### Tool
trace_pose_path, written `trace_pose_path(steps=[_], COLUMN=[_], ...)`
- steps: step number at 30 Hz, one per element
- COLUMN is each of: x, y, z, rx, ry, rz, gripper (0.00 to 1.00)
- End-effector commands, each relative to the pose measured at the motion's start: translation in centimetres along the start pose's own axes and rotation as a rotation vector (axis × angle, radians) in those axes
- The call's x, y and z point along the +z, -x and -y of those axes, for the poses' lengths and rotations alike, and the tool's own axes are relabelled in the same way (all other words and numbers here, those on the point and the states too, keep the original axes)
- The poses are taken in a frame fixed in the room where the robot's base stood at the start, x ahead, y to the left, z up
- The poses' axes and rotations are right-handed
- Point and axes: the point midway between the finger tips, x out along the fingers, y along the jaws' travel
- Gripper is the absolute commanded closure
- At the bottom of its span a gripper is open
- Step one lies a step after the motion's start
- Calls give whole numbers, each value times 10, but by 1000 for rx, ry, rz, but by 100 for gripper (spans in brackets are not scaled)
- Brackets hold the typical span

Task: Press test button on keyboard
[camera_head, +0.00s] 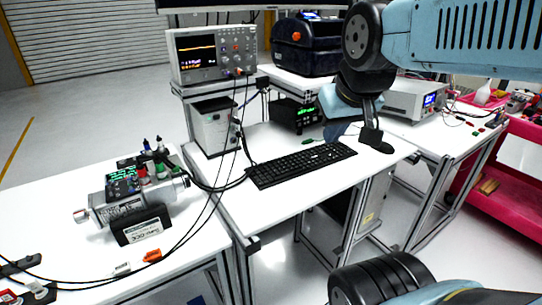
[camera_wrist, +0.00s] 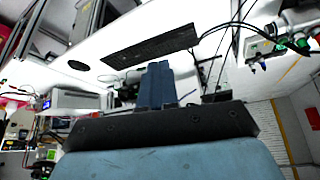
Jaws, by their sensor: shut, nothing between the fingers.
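The black keyboard (camera_head: 301,165) lies on the white middle table in the head view. In the wrist view the keyboard (camera_wrist: 150,46) shows as a dark slanted bar just beyond the fingertips. My gripper (camera_head: 331,137) hangs over the table by the keyboard's far right end, its blue fingers angled down. In the wrist view my gripper (camera_wrist: 159,66) is shut and empty, its fingers together. The fingertips look apart from the keys, but their exact height is hard to judge. No separate test button can be made out on the keys at this size.
An oscilloscope (camera_head: 212,52) stands above a grey box (camera_head: 214,127) left of the keyboard. A dark device (camera_head: 296,114) sits behind it. A motor unit (camera_head: 125,205) with cables stands on the left table. A black oval (camera_wrist: 78,65) lies beside the keyboard in the wrist view.

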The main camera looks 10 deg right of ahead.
Motion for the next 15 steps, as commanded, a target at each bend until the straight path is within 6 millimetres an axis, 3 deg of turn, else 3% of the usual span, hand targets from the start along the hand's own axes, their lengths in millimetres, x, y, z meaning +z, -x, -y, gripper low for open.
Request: trace_pose_path(steps=[5,9,15], x=[-44,-94,-161], y=[-22,-47,-88], z=[-24,-47,-64], rx=[96,182,252], ry=[63,164,346], rz=[-59,-136,-244], gripper=[100,100,100])
